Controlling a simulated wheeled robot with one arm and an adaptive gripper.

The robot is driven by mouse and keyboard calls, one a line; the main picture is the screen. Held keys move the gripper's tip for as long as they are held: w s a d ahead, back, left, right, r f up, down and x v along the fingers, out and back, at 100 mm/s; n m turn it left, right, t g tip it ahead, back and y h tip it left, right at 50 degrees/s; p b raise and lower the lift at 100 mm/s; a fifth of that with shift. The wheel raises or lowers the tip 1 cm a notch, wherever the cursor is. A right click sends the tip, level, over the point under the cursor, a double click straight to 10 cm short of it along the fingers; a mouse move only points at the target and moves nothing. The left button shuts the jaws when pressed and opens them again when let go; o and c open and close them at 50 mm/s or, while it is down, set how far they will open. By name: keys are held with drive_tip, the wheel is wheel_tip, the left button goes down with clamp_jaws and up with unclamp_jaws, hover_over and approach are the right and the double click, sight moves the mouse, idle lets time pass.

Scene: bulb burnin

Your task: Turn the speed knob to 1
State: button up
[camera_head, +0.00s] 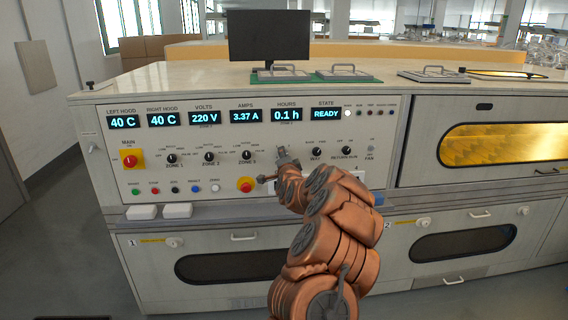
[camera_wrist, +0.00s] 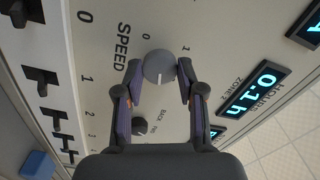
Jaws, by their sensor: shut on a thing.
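The grey round speed knob (camera_wrist: 159,62) sits on the pale panel in the wrist view, with SPEED printed to its left. A light pointer line on its face runs toward the bottom of the picture. Small numerals are printed around it, with what looks like a 0 at upper left and a 1 at upper right. My gripper (camera_wrist: 160,73) is shut on the knob, one finger on each side. In the head view my gripper (camera_head: 284,156) is at the panel's front, and my arm hides the knob there.
Another dark knob (camera_wrist: 139,126) lies below in the wrist view, near my left finger. Black toggles (camera_wrist: 40,82) line the left. In the head view, zone knobs (camera_head: 209,157) and a red button (camera_head: 246,185) are left of my gripper; more knobs (camera_head: 316,152) are right.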

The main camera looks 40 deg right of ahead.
drive_tip(key=n+b, duration=0.9)
drive_tip(key=n, duration=1.4)
drive_tip(key=shift+n+b, duration=0.3)
drive_tip(key=shift+n, duration=0.1)
idle(0.3)
drive_tip(key=o, duration=1.1)
drive_tip(key=shift+d, duration=0.1)
drive_tip(key=shift+o, duration=0.2)
drive_tip(key=shift+s, duration=0.15)
